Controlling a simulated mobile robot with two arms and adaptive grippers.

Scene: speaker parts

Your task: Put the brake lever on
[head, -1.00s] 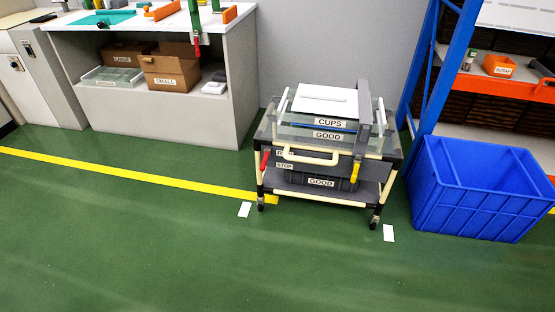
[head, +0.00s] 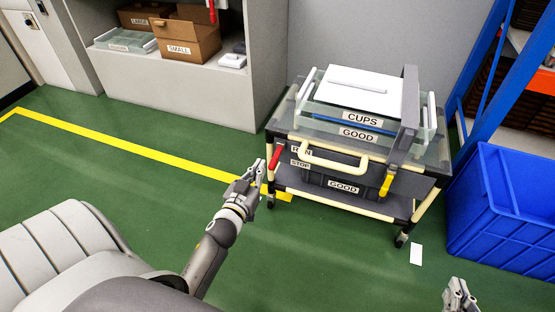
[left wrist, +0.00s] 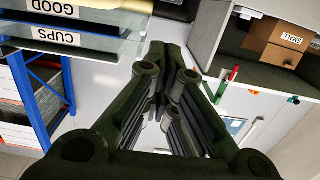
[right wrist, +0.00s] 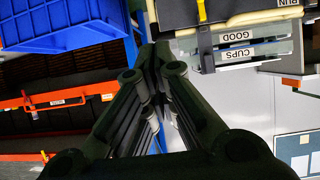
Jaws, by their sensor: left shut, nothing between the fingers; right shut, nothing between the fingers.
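A red lever (head: 275,158), which I take to be the brake lever, slants at the left end of the cart (head: 330,198), beside the RUN (head: 301,149) and STOP (head: 300,163) labels. My left gripper (head: 260,170) is shut and empty. In the head view it appears just left of and below the lever; whether they touch I cannot tell. The left wrist view shows its shut fingers (left wrist: 157,55), with no clear sight of the lever. My right gripper (head: 457,290) is shut and empty at the lower right, apart from the cart; its fingers show (right wrist: 155,55) too.
The cart carries clear CUPS and GOOD trays (head: 360,122), a dark GOOD bin (head: 345,186), a cream handle (head: 335,162) and a yellow lever (head: 387,184). A blue crate (head: 505,215) and blue rack stand right. A workbench stands behind left.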

